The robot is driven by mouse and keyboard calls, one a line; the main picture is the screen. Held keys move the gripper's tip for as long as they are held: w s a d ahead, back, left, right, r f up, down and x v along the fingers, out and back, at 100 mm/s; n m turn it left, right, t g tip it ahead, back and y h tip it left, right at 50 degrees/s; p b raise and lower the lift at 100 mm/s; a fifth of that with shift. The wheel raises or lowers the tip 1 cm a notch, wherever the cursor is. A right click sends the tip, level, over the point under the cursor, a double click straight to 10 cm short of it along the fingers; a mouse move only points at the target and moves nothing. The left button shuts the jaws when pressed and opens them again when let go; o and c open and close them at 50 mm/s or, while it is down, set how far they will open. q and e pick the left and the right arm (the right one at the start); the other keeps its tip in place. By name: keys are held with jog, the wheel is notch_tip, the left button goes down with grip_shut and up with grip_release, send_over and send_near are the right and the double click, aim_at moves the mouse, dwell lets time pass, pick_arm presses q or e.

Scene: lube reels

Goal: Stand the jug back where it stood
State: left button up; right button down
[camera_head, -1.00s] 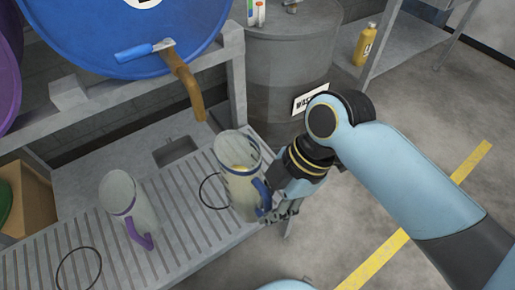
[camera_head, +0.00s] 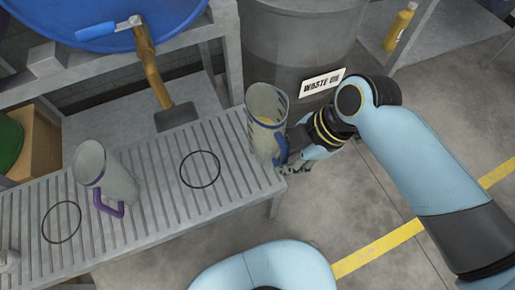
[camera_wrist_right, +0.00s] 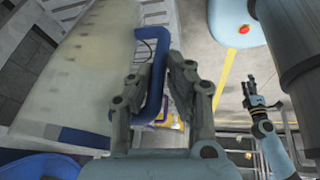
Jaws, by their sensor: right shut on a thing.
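The jug is over the right end of the slatted bench (camera_head: 232,170), right of an empty black ring (camera_head: 200,169). I cannot tell whether its base touches the slats. A purple-handled jug (camera_head: 112,178) stands on the bench's left part, beside another black ring (camera_head: 62,222). My left gripper (camera_wrist_right: 262,98) shows only in the wrist view, open and empty.
A grey waste drum (camera_head: 300,45) stands close behind the held jug. A yellow bottle (camera_head: 399,28) is on a shelf at right. Slats around the empty ring are clear.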

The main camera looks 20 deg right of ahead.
aim_at(256, 148)
jog(key=w+a+f, duration=0.1)
jog(key=w, duration=0.1)
jog(key=w+f+b, duration=0.1)
jog(key=w+f, duration=0.1)
jog(key=w+a+f+b, duration=0.1)
jog(key=w, duration=0.1)
jog(key=shift+w+a+f, duration=0.25)
jog(key=shift+w+a, duration=0.05)
jog(key=shift+a, duration=0.05)
jog(key=shift+w+a+f, duration=0.1)
jog(key=shift+w+a, duration=0.05)
jog(key=shift+w, duration=0.15)
jog(key=shift+w+f, duration=0.1)
jog(key=shift+f, duration=0.05)
notch_tip(256, 148, down, 4)
jog(key=shift+r+b, duration=0.1)
jog(key=shift+b, duration=0.7)
pick_arm(q)
jog(key=f, duration=0.2)
jog(key=s+d+f, duration=0.1)
jog(key=f, duration=0.1)
jog(key=shift+d, duration=0.1)
pick_arm(e)
jog(key=c, duration=1.3)
grip_release()
jog(key=shift+r, duration=0.1)
